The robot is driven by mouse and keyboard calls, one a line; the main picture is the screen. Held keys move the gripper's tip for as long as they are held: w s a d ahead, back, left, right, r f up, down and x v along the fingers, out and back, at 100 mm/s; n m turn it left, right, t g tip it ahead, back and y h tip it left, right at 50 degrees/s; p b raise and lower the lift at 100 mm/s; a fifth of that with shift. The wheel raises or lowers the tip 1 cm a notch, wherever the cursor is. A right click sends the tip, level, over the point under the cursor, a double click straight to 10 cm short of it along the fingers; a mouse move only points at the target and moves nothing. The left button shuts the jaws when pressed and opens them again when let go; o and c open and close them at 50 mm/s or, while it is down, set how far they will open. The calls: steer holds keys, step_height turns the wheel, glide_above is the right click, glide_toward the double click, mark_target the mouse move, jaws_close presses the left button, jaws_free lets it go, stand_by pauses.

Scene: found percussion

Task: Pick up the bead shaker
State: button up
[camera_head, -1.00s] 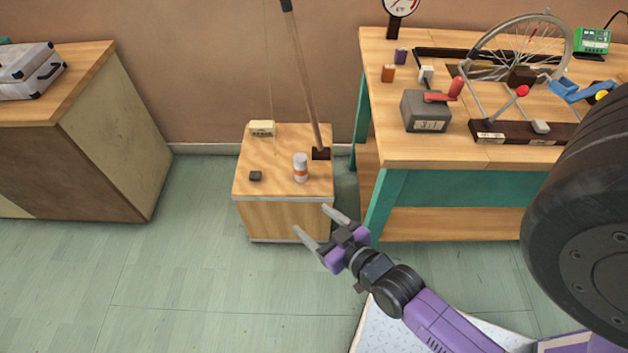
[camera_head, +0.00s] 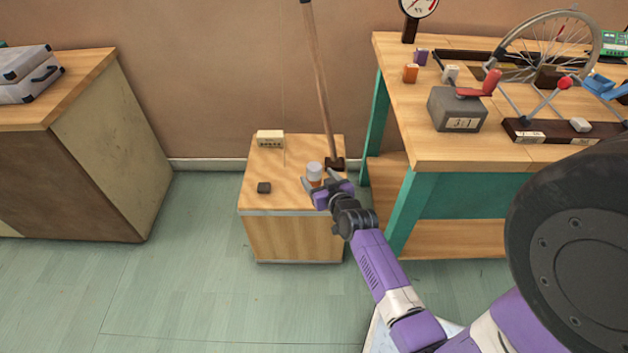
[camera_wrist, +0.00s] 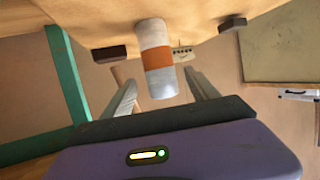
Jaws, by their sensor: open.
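The bead shaker, a white cylinder with an orange band (camera_head: 315,172), stands upright on a low wooden box (camera_head: 285,224). It also shows large in the wrist view (camera_wrist: 155,55), where that view is turned over. My gripper (camera_head: 320,184) is open, with its fingers reaching toward the shaker from the front. In the wrist view the shaker lines up with the gap between the two fingers (camera_wrist: 160,80). I cannot tell whether either finger touches it. In the head view my gripper hides the shaker's lower part.
A broomstick-like pole on a dark foot (camera_head: 334,163) stands right behind the shaker. A cream labelled block (camera_head: 270,139) and a small dark block (camera_head: 264,187) share the box top. A workbench (camera_head: 455,152) with a wheel stands at right, a cabinet (camera_head: 117,150) at left.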

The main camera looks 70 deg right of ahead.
steer(key=x, duration=0.3)
steer(key=shift+w+d+r+b, duration=0.1)
steer(key=shift+w+d+b, duration=0.1)
steer(key=shift+w+b, duration=0.15)
steer(key=shift+s, duration=0.1)
jaws_close()
steer(key=shift+r, duration=0.1)
